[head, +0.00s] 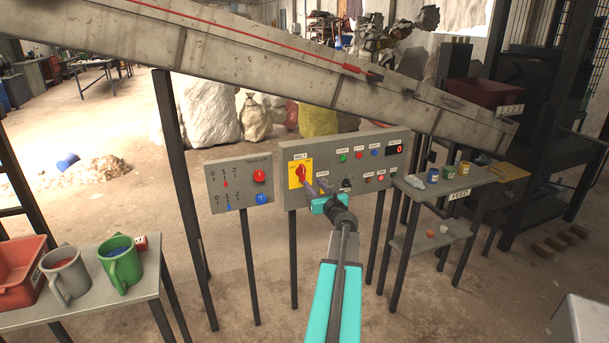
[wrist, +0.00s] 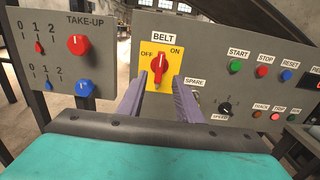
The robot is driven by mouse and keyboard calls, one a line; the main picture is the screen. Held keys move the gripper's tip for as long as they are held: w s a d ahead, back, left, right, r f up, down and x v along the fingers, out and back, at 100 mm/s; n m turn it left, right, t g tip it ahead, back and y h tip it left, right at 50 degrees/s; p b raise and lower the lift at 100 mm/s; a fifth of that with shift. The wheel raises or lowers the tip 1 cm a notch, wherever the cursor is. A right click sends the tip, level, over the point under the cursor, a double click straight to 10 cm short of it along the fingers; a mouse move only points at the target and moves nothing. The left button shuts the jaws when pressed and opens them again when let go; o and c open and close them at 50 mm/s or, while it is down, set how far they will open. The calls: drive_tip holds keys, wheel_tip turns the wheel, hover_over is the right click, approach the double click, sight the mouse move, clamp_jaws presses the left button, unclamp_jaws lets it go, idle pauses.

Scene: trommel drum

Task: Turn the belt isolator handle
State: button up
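The belt isolator has a red handle (wrist: 159,66) on a yellow plate (wrist: 150,84) marked OFF at the left and ON at the right, under a BELT label. The handle stands roughly upright in the wrist view. In the head view the handle (head: 300,172) is on the left part of the grey control panel (head: 345,143). My gripper (wrist: 159,100) is open, with its two purple fingers apart and nothing between them. Its fingertips point at the panel just below the handle, one on each side. In the head view my gripper (head: 318,187) is close to the panel; the exact gap cannot be told.
A TAKE-UP panel (head: 240,180) with red and blue knobs stands to the left. Start, stop and reset buttons (wrist: 262,71) and a speed knob (wrist: 224,108) are right of the isolator. A sloping conveyor beam (head: 300,60) passes above. A FEED shelf (head: 455,182) stands at right.

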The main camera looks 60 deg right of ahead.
sight(303, 172)
drive_tip(key=shift+p+x, duration=0.85)
drive_tip(key=shift+x, duration=4.1)
clamp_jaws()
drive_tip(key=shift+a, duration=0.1)
